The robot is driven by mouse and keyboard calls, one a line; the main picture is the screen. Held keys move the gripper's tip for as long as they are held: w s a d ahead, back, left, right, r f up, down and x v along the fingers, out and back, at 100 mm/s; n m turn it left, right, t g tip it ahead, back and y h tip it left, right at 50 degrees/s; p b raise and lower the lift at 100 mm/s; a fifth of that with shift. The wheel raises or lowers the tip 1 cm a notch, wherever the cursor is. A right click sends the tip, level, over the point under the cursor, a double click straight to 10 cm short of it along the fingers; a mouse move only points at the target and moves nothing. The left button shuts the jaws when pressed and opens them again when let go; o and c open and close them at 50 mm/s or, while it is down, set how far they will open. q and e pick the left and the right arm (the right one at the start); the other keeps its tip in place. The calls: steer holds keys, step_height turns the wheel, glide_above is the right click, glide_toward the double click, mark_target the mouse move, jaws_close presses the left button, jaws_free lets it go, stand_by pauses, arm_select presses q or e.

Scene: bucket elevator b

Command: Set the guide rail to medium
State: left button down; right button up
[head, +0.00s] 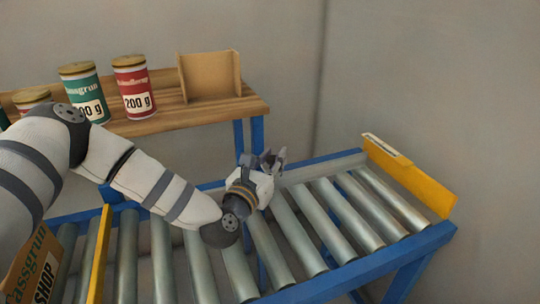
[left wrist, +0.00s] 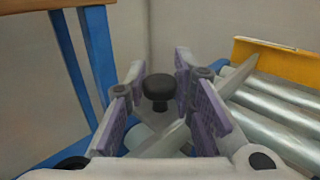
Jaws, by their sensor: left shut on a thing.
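The guide rail is a grey bar (head: 318,168) along the far side of the roller conveyor. In the left wrist view the grey bar (left wrist: 237,77) runs from the right towards my fingers. A black knob (left wrist: 158,86) with a round top sits between the fingers of my left gripper (left wrist: 158,100). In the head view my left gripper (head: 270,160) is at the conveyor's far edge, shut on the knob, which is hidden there. I cannot read any size marks for the rail. My right gripper is not in view.
The roller conveyor (head: 296,235) has a blue frame and a yellow end stop (head: 410,178) at the right. A carton (head: 32,268) lies at the lower left by a yellow plate (head: 98,255).

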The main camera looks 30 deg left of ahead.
arm_select(q)
steer(key=c, duration=1.4)
jaws_free()
steer(key=shift+o, duration=0.2)
steer(key=s, duration=1.2)
steer(key=shift+d, duration=0.3)
steer(key=shift+f, duration=0.1)
